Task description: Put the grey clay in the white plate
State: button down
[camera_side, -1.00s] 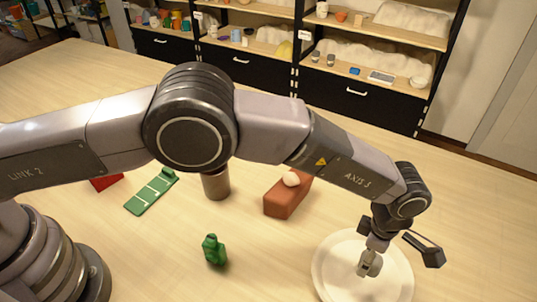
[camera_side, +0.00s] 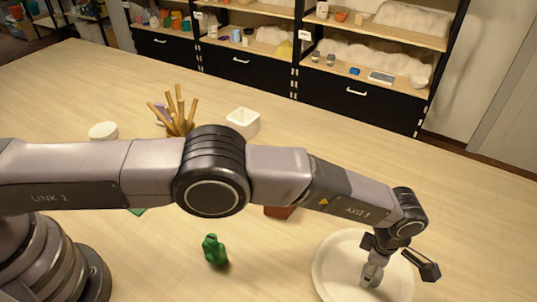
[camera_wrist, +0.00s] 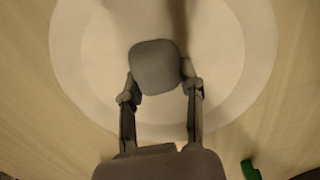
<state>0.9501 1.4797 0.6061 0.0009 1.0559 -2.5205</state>
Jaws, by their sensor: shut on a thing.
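The white plate (camera_side: 326,258) lies on the table at the lower right of the side view. It also fills much of the wrist view (camera_wrist: 78,70). My gripper (camera_side: 372,278) is over the plate, low and near its middle. In the wrist view my gripper (camera_wrist: 158,88) is shut on the grey clay (camera_wrist: 154,62), a rounded grey block between the fingertips. The plate is behind the clay there. I cannot tell whether the clay touches the plate. In the side view the clay is hard to tell apart from the fingers.
A green figure (camera_side: 214,250) stands left of the plate. A red-brown brick (camera_side: 279,212) is partly hidden behind my arm. A white square dish (camera_side: 243,121), a bundle of wooden tools (camera_side: 179,112) and a white bowl (camera_side: 103,131) stand farther back. Shelves (camera_side: 300,70) line the back.

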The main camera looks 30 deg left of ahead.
jog(key=c, duration=0.7)
grip_release()
